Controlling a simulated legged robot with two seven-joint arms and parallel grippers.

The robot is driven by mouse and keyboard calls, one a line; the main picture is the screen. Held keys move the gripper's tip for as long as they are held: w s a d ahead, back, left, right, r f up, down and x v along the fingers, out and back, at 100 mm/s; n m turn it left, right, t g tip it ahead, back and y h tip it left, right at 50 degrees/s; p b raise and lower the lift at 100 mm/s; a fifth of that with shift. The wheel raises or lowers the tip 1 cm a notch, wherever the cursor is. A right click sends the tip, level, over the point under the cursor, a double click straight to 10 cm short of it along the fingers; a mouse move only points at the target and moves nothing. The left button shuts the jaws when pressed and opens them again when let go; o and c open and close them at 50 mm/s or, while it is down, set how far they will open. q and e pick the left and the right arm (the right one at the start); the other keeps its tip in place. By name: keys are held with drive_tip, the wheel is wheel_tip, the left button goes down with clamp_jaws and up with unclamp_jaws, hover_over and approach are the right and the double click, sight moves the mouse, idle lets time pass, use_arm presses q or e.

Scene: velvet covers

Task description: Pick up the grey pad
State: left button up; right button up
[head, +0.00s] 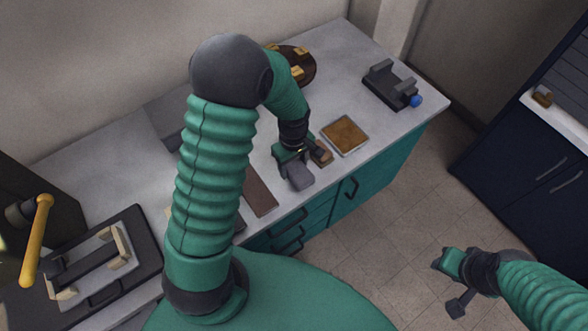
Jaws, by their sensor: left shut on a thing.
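My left gripper (294,162) reaches down over the front part of the counter, its arm coming in from the left. It is shut on a small grey piece, which looks like the grey pad (299,179), near the counter's front edge. The fingers partly hide the pad, and I cannot tell whether it touches the counter. My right gripper (449,286) hangs over the floor at the lower right, away from the counter.
The light counter (345,72) holds a small brown block (321,153) right beside my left gripper, a brown square pad in a pale frame (345,135), a dark holder with a blue knob (390,87), a round brown board (300,66) and a brown strip (259,192).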

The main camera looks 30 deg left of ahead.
use_arm(q)
drive_tip(key=s+d+r+b, duration=0.1)
drive_tip(key=s+d+b, duration=0.5)
drive_tip(key=s, duration=0.7)
drive_tip(key=shift+s+d+r, duration=0.35)
drive_tip(key=shift+s+d, duration=0.05)
drive_tip(key=shift+d, duration=0.75)
